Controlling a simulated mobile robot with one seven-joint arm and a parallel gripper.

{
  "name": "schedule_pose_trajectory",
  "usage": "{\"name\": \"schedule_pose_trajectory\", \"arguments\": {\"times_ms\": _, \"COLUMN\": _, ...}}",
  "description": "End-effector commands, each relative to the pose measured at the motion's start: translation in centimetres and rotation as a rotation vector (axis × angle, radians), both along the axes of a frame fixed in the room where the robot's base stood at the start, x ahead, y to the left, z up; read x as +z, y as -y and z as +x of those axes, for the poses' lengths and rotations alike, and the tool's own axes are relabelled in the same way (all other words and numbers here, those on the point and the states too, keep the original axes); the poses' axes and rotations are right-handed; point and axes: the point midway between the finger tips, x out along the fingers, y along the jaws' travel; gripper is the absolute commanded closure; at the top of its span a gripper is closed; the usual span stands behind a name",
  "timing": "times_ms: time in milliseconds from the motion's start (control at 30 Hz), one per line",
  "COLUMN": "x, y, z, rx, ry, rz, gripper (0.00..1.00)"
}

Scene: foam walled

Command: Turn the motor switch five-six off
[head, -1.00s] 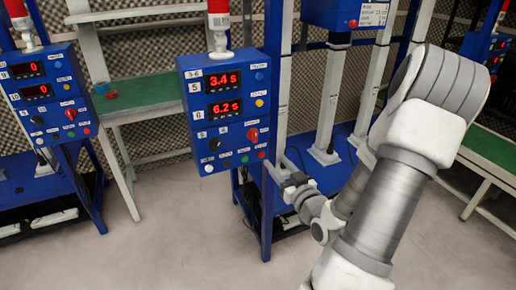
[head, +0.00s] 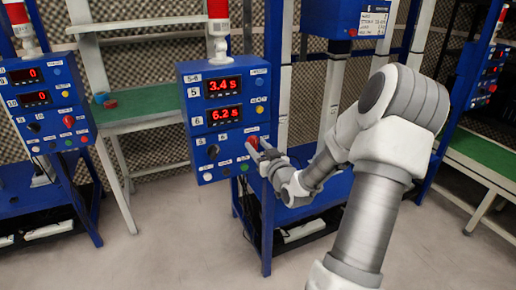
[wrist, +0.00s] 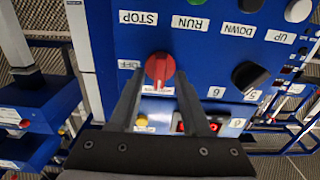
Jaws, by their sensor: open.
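The blue control box labelled 5-6 (head: 193,140) stands at the centre of the head view, with two lit red displays reading 3.4 s and 6.2 s. Its red rotary switch (wrist: 160,69) shows in the wrist view, its ridge roughly upright in the picture, with an OFF label (wrist: 129,64) at its left. In the head view the switch (head: 253,141) is partly hidden by my gripper (head: 260,149). My gripper is open, and in the wrist view its fingers (wrist: 160,76) lie on either side of the switch. I cannot tell whether they touch it.
STOP (wrist: 138,18), RUN, DOWN and UP labels with buttons line the box near the switch. A black knob (wrist: 249,76) sits right of it in the wrist view. Another blue box (head: 42,100) with displays reading 0 stands at the left. Open floor lies in front.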

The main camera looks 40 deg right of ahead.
Motion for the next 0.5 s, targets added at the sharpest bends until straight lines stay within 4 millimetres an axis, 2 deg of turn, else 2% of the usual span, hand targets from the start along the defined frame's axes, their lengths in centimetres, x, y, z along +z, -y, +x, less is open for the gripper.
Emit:
{"name": "schedule_pose_trajectory", "arguments": {"times_ms": 133, "x": 0.0, "y": 0.0, "z": -0.02, "rx": 0.0, "ry": 0.0, "rz": 0.0, "gripper": 0.53}}
{"name": "schedule_pose_trajectory", "arguments": {"times_ms": 167, "x": 0.0, "y": 0.01, "z": -0.02, "rx": 0.0, "ry": 0.0, "rz": 0.0, "gripper": 0.56}}
{"name": "schedule_pose_trajectory", "arguments": {"times_ms": 400, "x": 0.0, "y": 0.01, "z": -0.05, "rx": 0.0, "ry": 0.0, "rz": 0.0, "gripper": 0.99}}
{"name": "schedule_pose_trajectory", "arguments": {"times_ms": 500, "x": 0.0, "y": 0.01, "z": -0.05, "rx": 0.0, "ry": 0.0, "rz": 0.0, "gripper": 1.0}}
